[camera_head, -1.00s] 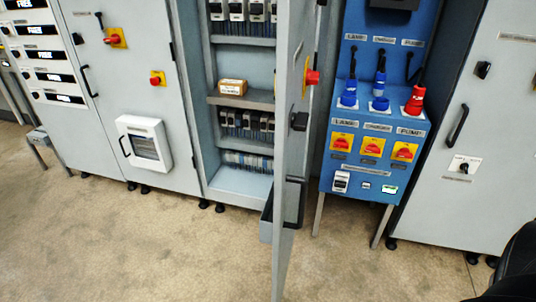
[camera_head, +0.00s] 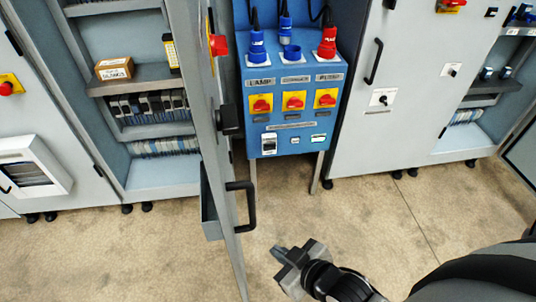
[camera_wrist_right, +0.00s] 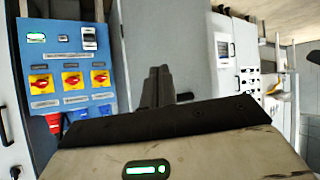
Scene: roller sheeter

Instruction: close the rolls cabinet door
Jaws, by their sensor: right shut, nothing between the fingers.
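The rolls cabinet door (camera_head: 207,130) stands wide open, seen nearly edge-on in the head view. It carries a black handle (camera_head: 250,204), a red knob (camera_head: 218,44) and a black latch knob. The open cabinet (camera_head: 160,185) to its left shows shelves with breakers and a small box. My right gripper (camera_head: 283,254) is shut and empty, low and to the right of the door, below the handle and apart from it. In the right wrist view its closed fingers (camera_wrist_right: 156,86) point up in the picture. My left gripper is not in view.
A blue socket panel (camera_head: 290,120) on legs stands just right of the door. A closed grey cabinet (camera_head: 375,140) and another open cabinet (camera_head: 470,130) stand further right. The floor (camera_head: 380,225) in front is clear.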

